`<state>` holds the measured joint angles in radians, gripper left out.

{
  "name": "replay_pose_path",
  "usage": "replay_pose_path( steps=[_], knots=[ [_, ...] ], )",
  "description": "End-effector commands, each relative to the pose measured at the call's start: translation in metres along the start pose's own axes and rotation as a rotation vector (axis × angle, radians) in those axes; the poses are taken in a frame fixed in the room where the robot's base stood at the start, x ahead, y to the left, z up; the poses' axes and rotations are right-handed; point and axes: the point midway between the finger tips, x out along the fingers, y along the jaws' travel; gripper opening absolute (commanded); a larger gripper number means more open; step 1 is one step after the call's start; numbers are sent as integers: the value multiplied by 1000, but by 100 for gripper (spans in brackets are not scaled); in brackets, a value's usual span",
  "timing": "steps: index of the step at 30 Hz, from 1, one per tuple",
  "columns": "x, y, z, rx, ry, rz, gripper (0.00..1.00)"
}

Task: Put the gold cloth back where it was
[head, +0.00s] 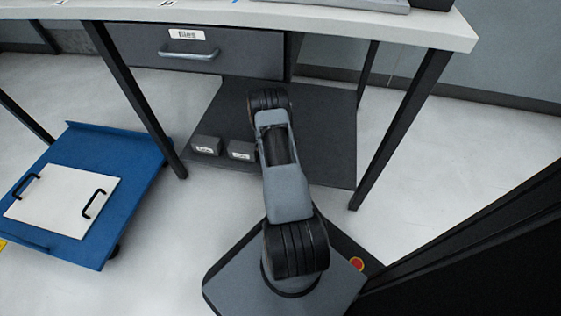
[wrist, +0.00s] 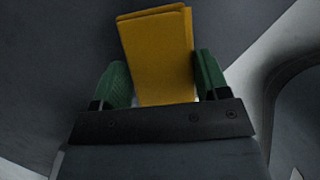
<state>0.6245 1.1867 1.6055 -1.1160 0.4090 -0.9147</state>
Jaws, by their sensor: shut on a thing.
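The gold cloth (wrist: 158,58) shows in the wrist view as a folded, flat gold-yellow block. My gripper (wrist: 160,82) has green finger pads on either side of it and is shut on it. The cloth stands out beyond the fingertips, over a dark grey surface. I cannot tell whether the cloth touches that surface. In the head view my arm reaches toward the lower shelf (head: 325,135) under the desk. The gripper and the cloth are hidden there behind the arm.
Two small grey labelled bins (head: 207,145) sit on the shelf left of my arm. Dark desk legs (head: 400,130) stand on both sides. A blue cart (head: 130,185) with a white lidded panel (head: 62,200) stands at left.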

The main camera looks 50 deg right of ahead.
Motion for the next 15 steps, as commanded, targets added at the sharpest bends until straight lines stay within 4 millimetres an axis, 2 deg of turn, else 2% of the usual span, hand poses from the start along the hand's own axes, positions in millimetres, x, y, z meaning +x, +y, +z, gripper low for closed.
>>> replay_pose_path(
  steps=[3,4,9,11,15],
  knots=[
    [3,0,-1,0,0,-1,46],
    [2,0,-1,0,0,-1,71],
    [2,0,-1,0,0,-1,87],
    [2,0,-1,0,0,-1,93],
    [2,0,-1,0,0,-1,94]
  ],
)
